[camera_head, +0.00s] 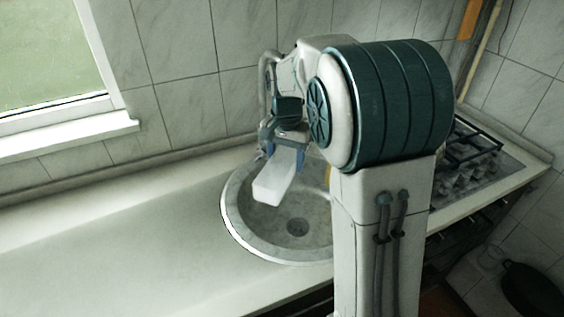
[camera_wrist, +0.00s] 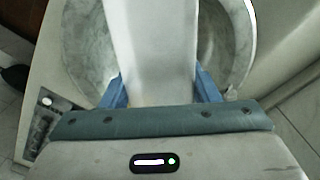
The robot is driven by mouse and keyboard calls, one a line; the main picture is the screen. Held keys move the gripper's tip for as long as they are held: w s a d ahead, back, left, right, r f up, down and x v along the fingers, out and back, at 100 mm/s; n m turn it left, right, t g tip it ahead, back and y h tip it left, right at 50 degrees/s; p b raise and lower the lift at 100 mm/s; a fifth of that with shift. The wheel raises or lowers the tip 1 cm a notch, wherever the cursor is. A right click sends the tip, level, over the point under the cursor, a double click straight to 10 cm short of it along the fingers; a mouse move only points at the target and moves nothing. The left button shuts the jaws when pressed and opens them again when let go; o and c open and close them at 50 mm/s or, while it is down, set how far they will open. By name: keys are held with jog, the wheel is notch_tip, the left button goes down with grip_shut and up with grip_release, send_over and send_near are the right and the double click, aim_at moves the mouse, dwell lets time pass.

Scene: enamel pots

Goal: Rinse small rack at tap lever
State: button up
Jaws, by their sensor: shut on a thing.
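My gripper (camera_head: 286,150) is shut on a white, box-shaped thing, which I take to be the small rack (camera_head: 276,180). In the wrist view the rack (camera_wrist: 150,50) runs away from between the two blue fingers of my gripper (camera_wrist: 160,90). The rack is held above the round sink (camera_head: 236,228), tilted with its far end lower. In the wrist view the sink (camera_wrist: 232,45) shows on both sides of the rack. A grey curved pipe (camera_head: 265,75) shows behind my wrist; I cannot tell whether it is the tap. The tap lever is not clearly visible. I cannot make out water.
The counter (camera_head: 110,255) left of the sink is clear. A gas stove (camera_head: 475,150) stands at the right behind my arm. A tiled wall and a window (camera_head: 45,55) are at the back. A dark pan (camera_head: 532,290) is at the lower right.

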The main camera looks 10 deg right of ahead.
aim_at(273, 189)
jog(key=shift+s+a+b, duration=0.2)
jog(key=shift+s+a, duration=0.55)
jog(key=shift+s, duration=0.3)
jog(key=shift+s+a+b, duration=0.25)
jog(key=shift+s+a, duration=0.55)
jog(key=shift+s, duration=0.25)
jog(key=shift+s+a+b, duration=0.2)
jog(key=shift+s+a, duration=0.55)
jog(key=shift+s, duration=0.3)
jog(key=shift+r, duration=0.15)
jog(key=s+a+r+p, duration=0.2)
jog(key=s+r, duration=0.1)
jog(key=shift+a, duration=0.1)
jog(key=shift+s+a+r+p, duration=0.3)
jog(key=shift+s+a+r, duration=0.1)
jog(key=shift+s, duration=0.15)
jog(key=shift+d, duration=0.1)
